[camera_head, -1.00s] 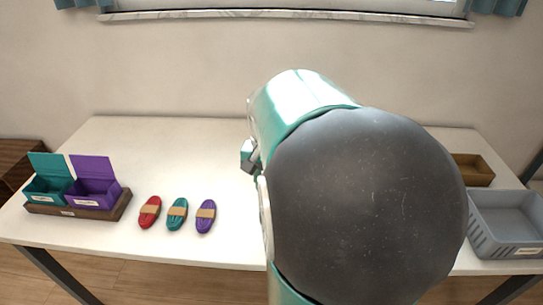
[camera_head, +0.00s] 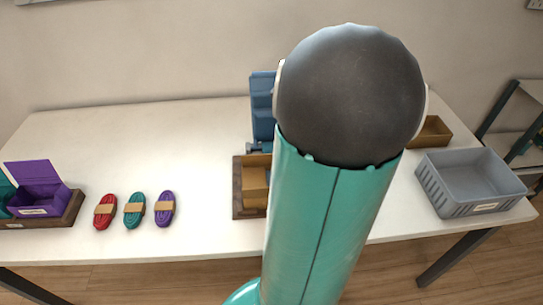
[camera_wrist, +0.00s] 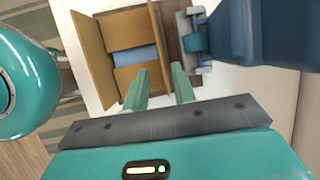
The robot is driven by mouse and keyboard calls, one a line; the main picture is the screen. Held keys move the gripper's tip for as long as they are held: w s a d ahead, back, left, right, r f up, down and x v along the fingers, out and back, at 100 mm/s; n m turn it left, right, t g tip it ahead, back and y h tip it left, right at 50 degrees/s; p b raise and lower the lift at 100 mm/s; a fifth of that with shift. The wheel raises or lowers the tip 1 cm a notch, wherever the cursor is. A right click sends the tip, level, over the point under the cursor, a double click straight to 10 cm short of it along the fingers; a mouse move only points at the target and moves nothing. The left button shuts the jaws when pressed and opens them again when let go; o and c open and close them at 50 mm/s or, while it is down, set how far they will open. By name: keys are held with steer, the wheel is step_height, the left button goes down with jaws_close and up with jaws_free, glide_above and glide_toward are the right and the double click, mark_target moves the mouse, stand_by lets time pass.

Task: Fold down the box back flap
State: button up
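The cardboard box shows in the wrist view, with two tan flaps (camera_wrist: 125,28) (camera_wrist: 132,77) lying inward and a blue strip (camera_wrist: 136,57) between them. A wide tan flap (camera_wrist: 91,48) stands out at its left. A thin tan edge (camera_wrist: 155,35) on the right, toward the blue fixture, looks like the back flap seen nearly edge-on. My gripper (camera_wrist: 160,84) is open, its two teal fingers apart at the box's lower side in the wrist view; I cannot tell if they touch it. In the head view my arm hides the gripper and most of the box (camera_head: 255,187).
A blue fixture (camera_head: 262,105) stands behind the box, also close by in the wrist view (camera_wrist: 240,30). Red (camera_head: 105,211), teal (camera_head: 134,210) and purple (camera_head: 165,208) cord bundles lie to the left. A purple bin (camera_head: 38,190) is far left; a grey crate (camera_head: 470,182) and brown tray (camera_head: 431,132) are right.

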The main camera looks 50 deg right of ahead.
steer(key=x, duration=1.1)
steer(key=shift+w+a+f, duration=0.1)
steer(key=shift+a+f, duration=0.05)
steer(key=shift+f, duration=0.15)
steer(key=shift+c, duration=0.5)
jaws_close()
